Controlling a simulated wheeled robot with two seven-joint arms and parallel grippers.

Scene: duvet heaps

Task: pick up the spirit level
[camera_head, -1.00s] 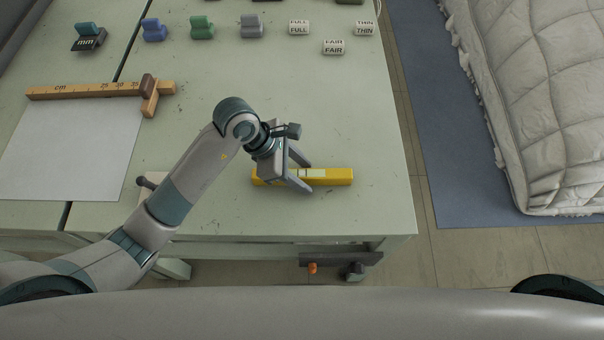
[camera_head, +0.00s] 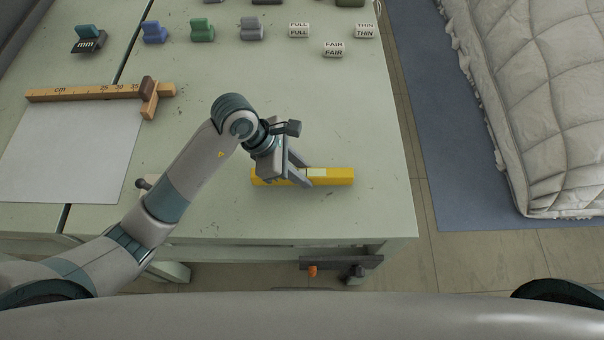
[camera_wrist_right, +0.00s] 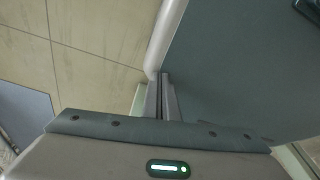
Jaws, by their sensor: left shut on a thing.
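The yellow spirit level (camera_head: 335,177) lies crosswise near the front right of the pale green table, with a pale window in its middle. My left gripper (camera_head: 305,177) reaches over it from the left and is shut on it near the middle; its fingers hide part of the level. I cannot tell any gap between the level and the table. My right gripper is not in the head view. In the right wrist view its fingers (camera_wrist_right: 162,100) are close together with nothing seen between them.
A wooden rule (camera_head: 85,93) and a white sheet (camera_head: 70,150) lie at the left of the table (camera_head: 360,120). Several coloured blocks and white word blocks (camera_head: 334,48) stand toward the back. A quilted duvet heap (camera_head: 545,110) lies on a blue mat (camera_head: 440,150) at the right.

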